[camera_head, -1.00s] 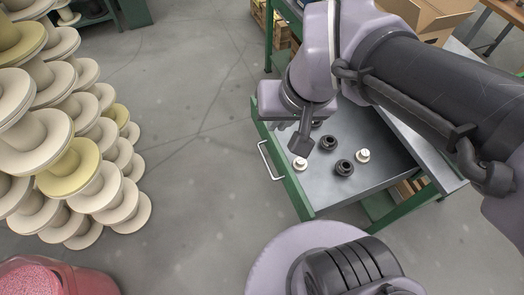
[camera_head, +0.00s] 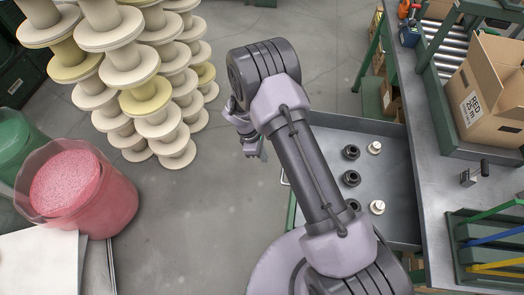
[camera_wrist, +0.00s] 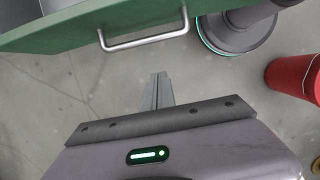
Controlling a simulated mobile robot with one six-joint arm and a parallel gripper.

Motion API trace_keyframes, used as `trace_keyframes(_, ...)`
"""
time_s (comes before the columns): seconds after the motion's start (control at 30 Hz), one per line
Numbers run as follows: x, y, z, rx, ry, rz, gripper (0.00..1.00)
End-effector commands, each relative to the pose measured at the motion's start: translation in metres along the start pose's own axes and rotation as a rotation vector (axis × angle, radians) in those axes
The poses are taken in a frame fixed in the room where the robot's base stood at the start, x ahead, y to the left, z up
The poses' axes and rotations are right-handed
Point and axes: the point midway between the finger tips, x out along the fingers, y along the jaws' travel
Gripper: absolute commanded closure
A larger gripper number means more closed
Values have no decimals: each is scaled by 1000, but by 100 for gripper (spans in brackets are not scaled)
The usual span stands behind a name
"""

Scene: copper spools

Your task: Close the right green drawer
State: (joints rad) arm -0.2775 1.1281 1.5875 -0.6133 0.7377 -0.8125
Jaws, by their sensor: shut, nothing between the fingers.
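The green drawer (camera_head: 398,182) stands pulled out from the grey workbench, with black and white round parts inside. My arm covers much of its front in the head view; a bit of the metal handle (camera_head: 284,178) shows. In the wrist view the green drawer front (camera_wrist: 60,33) and its whole handle (camera_wrist: 145,42) cross the top. My gripper (camera_head: 260,150) is shut and empty, outside the drawer beyond its front. In the wrist view its fingertips (camera_wrist: 160,76) point toward the handle, apparently apart from it.
Stacked cream and yellow spools (camera_head: 140,85) stand at the left, with a red bin (camera_head: 85,190) below them. A cardboard box (camera_head: 490,90) stands on the workbench (camera_head: 432,190). Grey floor (camera_head: 215,200) lies open between spools and drawer.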

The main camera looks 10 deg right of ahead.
Motion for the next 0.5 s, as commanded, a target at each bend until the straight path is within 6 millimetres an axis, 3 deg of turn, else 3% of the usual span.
trace_keyframes(0.17,41,0,-1,0,-1,-1,100)
trace_keyframes(0.3,50,0,21,2,0,-2,100)
trace_keyframes(0.5,55,0,35,2,1,0,100)
